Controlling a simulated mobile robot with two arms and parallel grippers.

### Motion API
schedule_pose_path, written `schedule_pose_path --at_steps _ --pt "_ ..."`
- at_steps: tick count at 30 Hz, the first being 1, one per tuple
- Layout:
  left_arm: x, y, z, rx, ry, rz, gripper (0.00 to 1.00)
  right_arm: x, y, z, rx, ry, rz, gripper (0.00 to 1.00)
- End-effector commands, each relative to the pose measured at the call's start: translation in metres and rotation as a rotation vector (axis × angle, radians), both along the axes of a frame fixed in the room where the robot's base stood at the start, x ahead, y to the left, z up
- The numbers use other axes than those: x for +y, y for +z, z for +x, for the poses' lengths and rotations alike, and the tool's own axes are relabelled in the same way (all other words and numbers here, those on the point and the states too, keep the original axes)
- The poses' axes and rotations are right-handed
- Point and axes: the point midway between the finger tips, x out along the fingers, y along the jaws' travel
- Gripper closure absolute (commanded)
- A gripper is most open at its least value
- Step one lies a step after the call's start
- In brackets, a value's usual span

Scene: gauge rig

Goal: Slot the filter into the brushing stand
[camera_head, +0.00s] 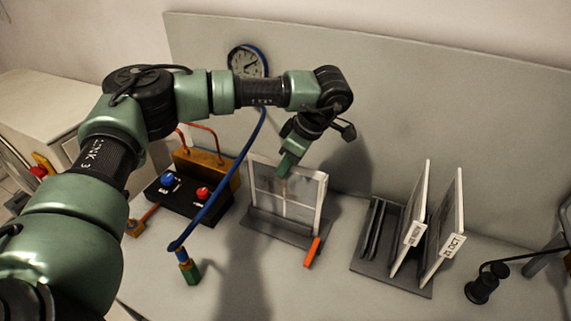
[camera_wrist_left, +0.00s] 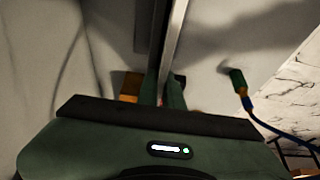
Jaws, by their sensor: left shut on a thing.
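The filter (camera_head: 308,190), a flat grey panel with a pale frame, stands upright in the head view. Its lower edge is at the dark grey brushing stand (camera_head: 262,228); I cannot tell whether it sits fully in the slot. My left gripper (camera_head: 285,172) reaches down to the filter's face side and is shut on it. In the left wrist view the filter shows as a thin edge (camera_wrist_left: 176,38) running up from between the green fingers (camera_wrist_left: 165,92). My right gripper is not in view.
A rack (camera_head: 365,262) at right holds two dated panels (camera_head: 412,225). An orange-handled brush (camera_head: 312,252) lies before the stand. A black box with blue and red knobs (camera_head: 180,195), a blue hose (camera_head: 225,188) and a wall gauge (camera_head: 246,60) are at left.

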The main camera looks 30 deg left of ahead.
Motion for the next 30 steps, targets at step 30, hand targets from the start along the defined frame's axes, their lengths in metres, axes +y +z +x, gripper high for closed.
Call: schedule_pose_path --at_steps 30 --pt "-0.029 0.068 0.002 -0.001 0.001 0.0 0.68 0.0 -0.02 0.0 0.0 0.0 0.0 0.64"
